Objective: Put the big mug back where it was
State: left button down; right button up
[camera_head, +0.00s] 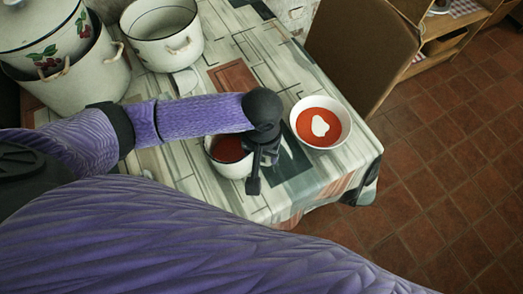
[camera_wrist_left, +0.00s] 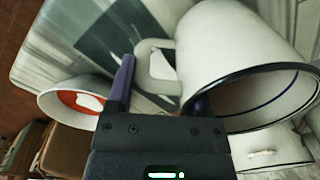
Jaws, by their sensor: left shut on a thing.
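The big mug (camera_head: 231,168) is white with a dark rim and a reddish-brown inside. In the head view my left arm covers part of it. My left gripper (camera_head: 259,172) is at the mug's right side, shut on it at the handle side. In the left wrist view the mug (camera_wrist_left: 225,45) fills the upper right, with its handle (camera_wrist_left: 155,70) between the fingers of the gripper (camera_wrist_left: 160,100). Whether the mug touches the table is hard to tell. My right gripper is not in view.
A white bowl (camera_head: 345,138) of red soup with a white blob stands right of the mug, near the table's edge. A white pot (camera_head: 165,48) and stacked larger pots (camera_head: 85,85) stand at the back left. The patterned tablecloth (camera_head: 262,45) is clear at the back right.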

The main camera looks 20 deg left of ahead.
pick_arm(q)
grip_release()
notch_tip(320, 180, up, 12)
jog(key=p, duration=0.6)
jog(key=shift+r, duration=0.1)
